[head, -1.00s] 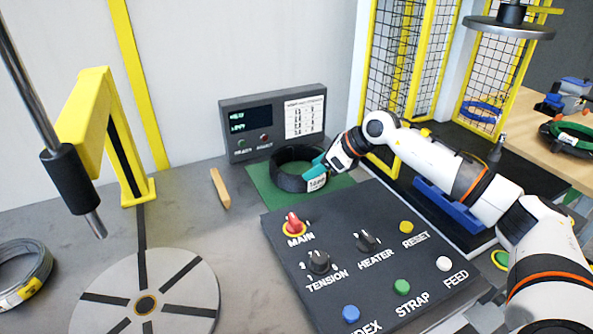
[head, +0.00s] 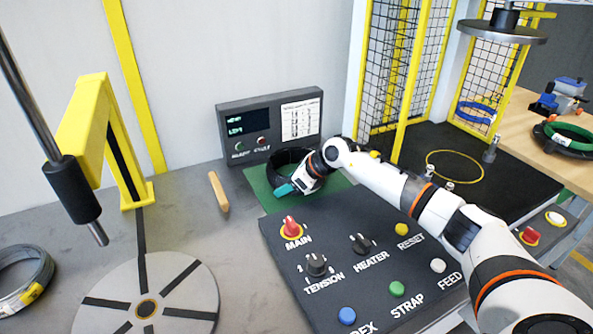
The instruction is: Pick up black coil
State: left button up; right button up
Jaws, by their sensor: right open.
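The black coil (head: 274,171) lies flat on a green mat (head: 256,182) in front of the control box with the display. My right gripper (head: 285,189) is open, with its teal fingertips at the near left side of the coil. The gripper body and wrist cover the coil's right and near parts. I cannot tell whether the fingers touch the coil or are around its band. My left gripper is not in view.
A control panel (head: 330,270) with knobs and buttons sits right in front of the mat. The display box (head: 250,128) stands behind the coil. A wooden stick (head: 218,191) lies left of the mat. A round turntable (head: 180,280) and a grey coil (head: 40,268) are at the lower left.

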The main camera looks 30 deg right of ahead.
grip_shut()
jog(key=shift+f, duration=0.2)
dwell(1.0)
jog(key=shift+r, duration=0.3)
